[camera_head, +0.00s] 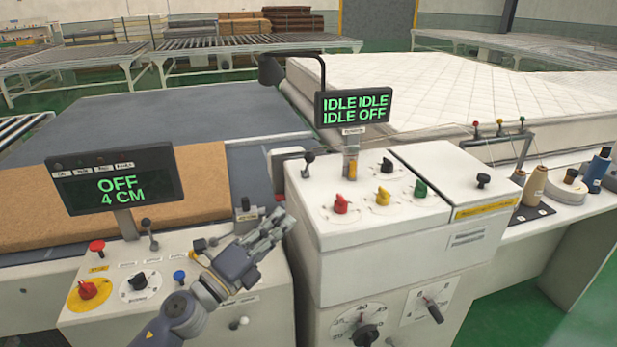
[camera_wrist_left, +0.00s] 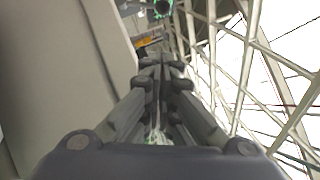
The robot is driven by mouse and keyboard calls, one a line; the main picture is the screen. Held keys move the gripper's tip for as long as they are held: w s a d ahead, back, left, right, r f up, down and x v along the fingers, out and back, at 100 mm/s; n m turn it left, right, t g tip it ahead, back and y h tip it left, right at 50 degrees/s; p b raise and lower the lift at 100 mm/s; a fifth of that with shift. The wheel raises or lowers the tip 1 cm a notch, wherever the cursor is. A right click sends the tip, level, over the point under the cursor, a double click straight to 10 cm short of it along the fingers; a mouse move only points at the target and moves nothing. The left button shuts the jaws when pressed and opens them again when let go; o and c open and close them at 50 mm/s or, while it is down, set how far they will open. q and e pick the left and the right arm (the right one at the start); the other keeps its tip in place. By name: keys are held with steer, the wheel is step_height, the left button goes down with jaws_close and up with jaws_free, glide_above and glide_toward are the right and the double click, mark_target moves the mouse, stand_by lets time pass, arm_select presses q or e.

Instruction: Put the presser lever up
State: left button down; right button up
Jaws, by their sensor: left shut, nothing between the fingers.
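My left gripper (camera_head: 280,222) is shut and empty, at the left front edge of the white machine head (camera_head: 330,228). It also shows in the left wrist view (camera_wrist_left: 161,68), fingers together. A small lever with a black knob (camera_head: 308,158) stands upright on the machine head's left part, above and right of the gripper and apart from it. Another black-knobbed lever (camera_head: 148,229) stands on the left control panel. No readable label tells which is the presser lever. A dark round part (camera_wrist_left: 162,8) shows beyond the fingertips in the wrist view. My right gripper is not in view.
The left display (camera_head: 118,182) reads OFF, 4 CM; the other (camera_head: 354,107) reads IDLE and OFF. Red, yellow and green knobs (camera_head: 383,196) sit on the machine top. A white quilted mattress (camera_head: 450,85) lies behind. Thread spools (camera_head: 534,186) stand at right.

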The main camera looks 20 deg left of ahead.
mark_target(308, 207)
arm_select(q)
steer(key=p+x, duration=0.3)
steer(key=x, duration=0.6)
steer(key=shift+w+r+p, duration=0.15)
steer(key=shift+r+p, duration=0.05)
steer(key=shift+p, duration=0.15)
steer(key=w, duration=0.1)
steer(key=w+r, duration=0.1)
steer(key=w, duration=0.1)
steer(key=shift+a+r+p, duration=0.1)
steer(key=shift+a+p, duration=0.15)
steer(key=shift+p, duration=0.15)
steer(key=shift+w+a+r, duration=0.15)
steer(key=shift+w+a, duration=0.1)
steer(key=shift+w, duration=0.2)
steer(key=shift+a, duration=0.1)
